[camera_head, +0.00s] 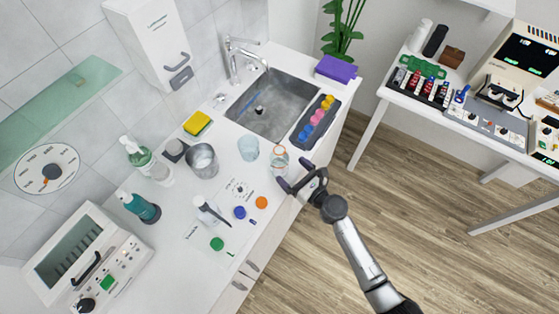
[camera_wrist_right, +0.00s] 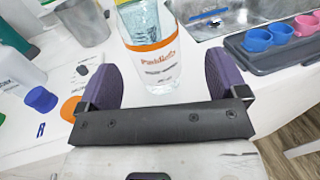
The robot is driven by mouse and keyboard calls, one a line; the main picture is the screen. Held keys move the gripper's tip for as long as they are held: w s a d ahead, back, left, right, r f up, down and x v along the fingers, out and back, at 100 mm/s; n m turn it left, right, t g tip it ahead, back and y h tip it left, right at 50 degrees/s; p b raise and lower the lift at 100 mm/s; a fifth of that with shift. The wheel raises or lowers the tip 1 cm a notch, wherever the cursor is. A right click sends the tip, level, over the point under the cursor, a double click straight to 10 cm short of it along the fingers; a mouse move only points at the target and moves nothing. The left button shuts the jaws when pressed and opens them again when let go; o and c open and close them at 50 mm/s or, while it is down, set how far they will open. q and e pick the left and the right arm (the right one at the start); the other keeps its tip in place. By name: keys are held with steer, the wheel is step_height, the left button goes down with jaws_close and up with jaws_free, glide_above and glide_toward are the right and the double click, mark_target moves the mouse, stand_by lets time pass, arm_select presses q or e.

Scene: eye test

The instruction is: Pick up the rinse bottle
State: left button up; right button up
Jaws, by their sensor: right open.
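A clear bottle with an orange-and-white label (camera_head: 279,161) stands upright near the counter's front edge. Its label print is too blurred to read surely, so I cannot tell if it is the rinse bottle. My right gripper (camera_head: 292,172) is open in front of it. In the right wrist view the labelled bottle (camera_wrist_right: 150,52) shows between the two purple fingers, with a gap on each side. Another white bottle with a dark tip (camera_head: 207,212) stands further left on the counter. My left gripper is not in view.
A clear beaker (camera_head: 248,148) and a metal cup (camera_head: 201,160) stand close by on the left. Behind are a sink (camera_head: 272,105) and a grey tray (camera_head: 301,134) of coloured cups.

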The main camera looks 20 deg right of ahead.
mark_target(278, 161)
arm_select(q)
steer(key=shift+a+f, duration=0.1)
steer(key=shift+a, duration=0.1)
arm_select(e)
steer(key=shift+a+x, duration=0.15)
steer(key=shift+x, duration=1.4)
steer(key=shift+a+x, duration=0.15)
steer(key=shift+x, duration=1.4)
steer(key=shift+s, duration=0.15)
steer(key=shift+c, duration=0.3)
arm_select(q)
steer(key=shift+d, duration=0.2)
arm_select(e)
steer(key=c, duration=1)
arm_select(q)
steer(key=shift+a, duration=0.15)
